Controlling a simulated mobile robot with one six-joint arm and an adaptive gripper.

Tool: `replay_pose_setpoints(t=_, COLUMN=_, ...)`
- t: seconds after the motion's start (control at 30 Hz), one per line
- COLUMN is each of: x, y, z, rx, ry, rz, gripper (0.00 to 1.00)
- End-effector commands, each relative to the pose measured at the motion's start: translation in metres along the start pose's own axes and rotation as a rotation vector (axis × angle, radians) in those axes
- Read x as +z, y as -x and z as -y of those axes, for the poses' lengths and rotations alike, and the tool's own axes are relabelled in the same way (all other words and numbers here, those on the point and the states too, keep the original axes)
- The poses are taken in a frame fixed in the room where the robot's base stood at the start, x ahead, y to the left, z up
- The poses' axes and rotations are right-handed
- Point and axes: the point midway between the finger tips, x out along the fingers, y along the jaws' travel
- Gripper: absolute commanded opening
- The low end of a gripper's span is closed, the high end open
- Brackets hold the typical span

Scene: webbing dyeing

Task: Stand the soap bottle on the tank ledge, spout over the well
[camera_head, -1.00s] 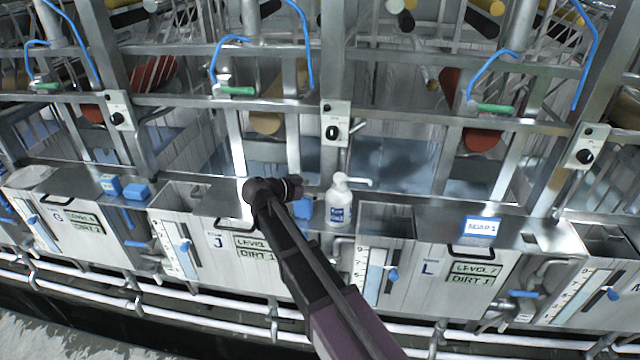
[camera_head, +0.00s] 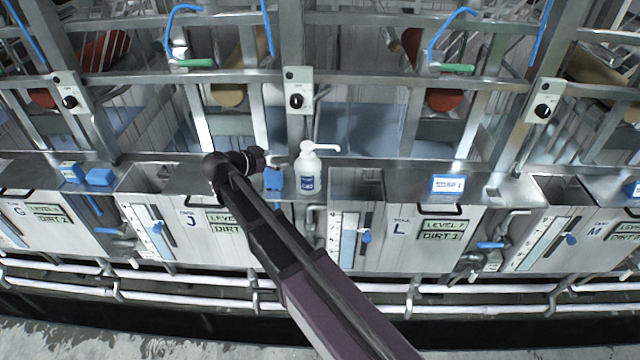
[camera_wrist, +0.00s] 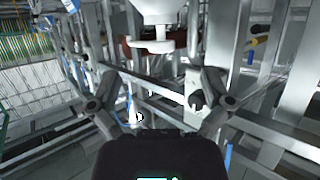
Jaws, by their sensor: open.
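The soap bottle (camera_head: 309,176) is white with a blue label and a pump head. It stands upright on the metal tank ledge (camera_head: 283,184), between the tanks lettered J and L. Its spout points right, towards the open well (camera_head: 355,185) of tank L; I cannot tell whether the tip is above the opening. My gripper (camera_head: 258,159) is just left of the bottle and apart from it. In the wrist view my gripper (camera_wrist: 160,98) has its fingers spread with nothing between them. A white shape like the bottle's pump end (camera_wrist: 158,28) shows beyond them, upside down.
A blue block (camera_head: 272,180) sits on the ledge between gripper and bottle. Metal posts and rails with a knob box (camera_head: 296,92) rise behind. White pipes (camera_head: 390,287) run along the front.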

Motion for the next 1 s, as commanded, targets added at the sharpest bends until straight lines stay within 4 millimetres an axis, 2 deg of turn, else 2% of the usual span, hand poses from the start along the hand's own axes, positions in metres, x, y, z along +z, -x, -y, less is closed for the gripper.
replay_pose_setpoints(t=0.17, x=0.000, y=-0.004, z=-0.004, rx=0.006, ry=0.009, rz=0.010, gripper=1.00)
replay_pose_setpoints(t=0.37, x=0.004, y=-0.029, z=-0.031, rx=0.044, ry=0.080, rz=0.086, gripper=1.00)
replay_pose_setpoints(t=0.47, x=0.007, y=-0.049, z=-0.056, rx=0.071, ry=0.144, rz=0.161, gripper=1.00)
replay_pose_setpoints(t=0.7, x=0.023, y=-0.099, z=-0.131, rx=0.101, ry=0.334, rz=0.412, gripper=1.00)
replay_pose_setpoints(t=1.0, x=0.045, y=-0.133, z=-0.221, rx=0.007, ry=0.531, rz=0.735, gripper=1.00)
